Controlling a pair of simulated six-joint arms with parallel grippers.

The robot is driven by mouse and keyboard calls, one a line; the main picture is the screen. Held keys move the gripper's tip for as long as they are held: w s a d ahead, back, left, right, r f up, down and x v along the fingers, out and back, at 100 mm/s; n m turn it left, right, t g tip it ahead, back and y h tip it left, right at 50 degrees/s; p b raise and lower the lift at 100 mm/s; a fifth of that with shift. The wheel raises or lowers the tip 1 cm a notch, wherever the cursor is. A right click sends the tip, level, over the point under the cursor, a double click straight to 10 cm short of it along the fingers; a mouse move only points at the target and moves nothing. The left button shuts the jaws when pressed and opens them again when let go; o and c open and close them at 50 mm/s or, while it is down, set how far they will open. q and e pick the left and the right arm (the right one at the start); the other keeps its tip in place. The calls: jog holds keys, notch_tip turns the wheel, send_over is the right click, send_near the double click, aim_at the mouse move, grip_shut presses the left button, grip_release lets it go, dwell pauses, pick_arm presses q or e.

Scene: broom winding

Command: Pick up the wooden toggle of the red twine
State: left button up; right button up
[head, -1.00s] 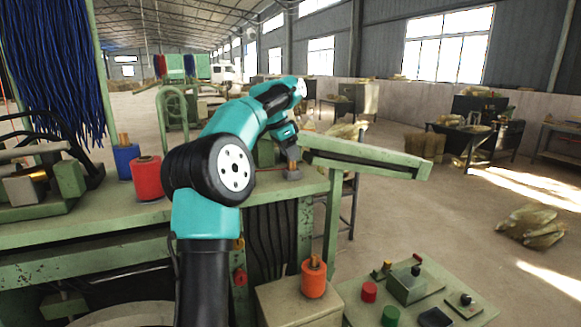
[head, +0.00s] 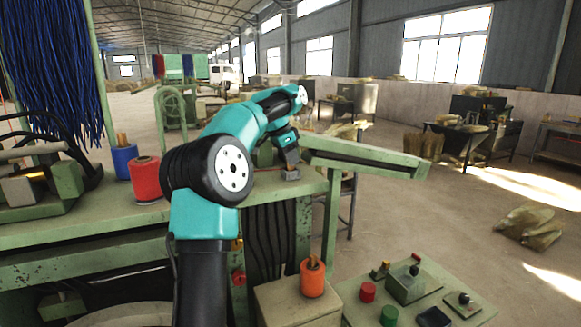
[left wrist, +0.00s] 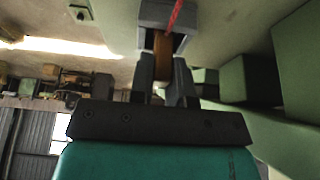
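My left gripper (head: 290,166) points down at a small grey block (head: 291,175) at the right end of the green bench. In the left wrist view, the brown wooden toggle (left wrist: 162,56) lies between the two dark fingers (left wrist: 163,82), right at the grey block (left wrist: 160,14). The fingers stand close along both sides of the toggle; whether they press on it cannot be made out. The red twine (left wrist: 175,15) runs up from the toggle across the block. In the head view the gripper hides the toggle. My right gripper is not in view.
A red spool (head: 146,178) and a blue spool (head: 125,160) stand on the bench (head: 100,228) left of my arm. A green rail (head: 365,160) juts out right beside the gripper. An orange spool (head: 313,278) and a control panel (head: 440,275) are at the front right.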

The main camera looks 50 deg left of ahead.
pick_arm(q)
grip_shut()
jog(key=shift+r, duration=0.2)
jog(key=shift+r, duration=1.6)
jog(key=s+d+r, duration=0.1)
jog(key=s+d, duration=0.9)
jog(key=d, duration=0.2)
jog(key=shift+s+r, duration=0.2)
jog(key=shift+s, duration=0.1)
